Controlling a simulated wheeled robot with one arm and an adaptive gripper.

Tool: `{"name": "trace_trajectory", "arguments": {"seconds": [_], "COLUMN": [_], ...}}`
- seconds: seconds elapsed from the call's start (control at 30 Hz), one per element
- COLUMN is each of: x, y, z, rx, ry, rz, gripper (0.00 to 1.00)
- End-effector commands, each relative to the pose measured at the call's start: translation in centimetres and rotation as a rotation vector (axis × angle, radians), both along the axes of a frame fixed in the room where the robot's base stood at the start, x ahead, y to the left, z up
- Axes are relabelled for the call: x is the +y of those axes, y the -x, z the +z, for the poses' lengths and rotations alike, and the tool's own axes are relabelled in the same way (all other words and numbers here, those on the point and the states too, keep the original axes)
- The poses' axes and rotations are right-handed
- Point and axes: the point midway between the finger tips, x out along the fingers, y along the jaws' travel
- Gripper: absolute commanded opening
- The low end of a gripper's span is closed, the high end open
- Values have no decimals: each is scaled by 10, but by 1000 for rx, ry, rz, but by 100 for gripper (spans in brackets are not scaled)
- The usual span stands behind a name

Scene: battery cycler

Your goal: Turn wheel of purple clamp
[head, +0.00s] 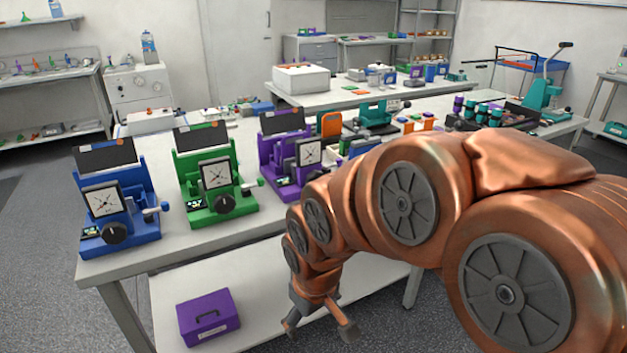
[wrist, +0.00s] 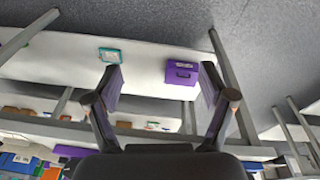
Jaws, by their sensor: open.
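The purple clamp (head: 268,158) stands on the white table in the head view, right of the green one, with a dark tilted panel and a square white dial. My copper arm covers its lower right, so I cannot clearly make out its wheel. My gripper (head: 320,324) hangs low in front of the table, below and apart from the clamp. In the wrist view my gripper (wrist: 160,85) is open, with nothing between its fingers. The clamp cannot be clearly identified in the wrist view.
A green clamp (head: 221,200) and a blue clamp (head: 118,210) stand left of the purple one. A purple box (head: 208,315) sits on the lower shelf (head: 265,285) and shows in the wrist view (wrist: 182,72). The table edge lies above my gripper.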

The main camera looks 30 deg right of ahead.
Motion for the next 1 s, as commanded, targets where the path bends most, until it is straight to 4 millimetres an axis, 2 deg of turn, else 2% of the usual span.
{"name": "trace_trajectory", "arguments": {"seconds": [0.03, 0.2, 0.5, 0.6, 0.73, 0.87, 1.0], "x": [-10, -40, -95, -116, -146, -176, -203], "y": [-20, -93, -198, -224, -249, -262, -264], "z": [-8, -18, -19, -13, 1, 18, 35], "rx": [-44, -246, -633, -772, -962, -1139, -1286], "ry": [2, 12, 27, 37, 58, 87, 123], "rz": [11, 70, 142, 150, 145, 126, 99], "gripper": [82, 82, 82, 82, 82, 82, 82]}}
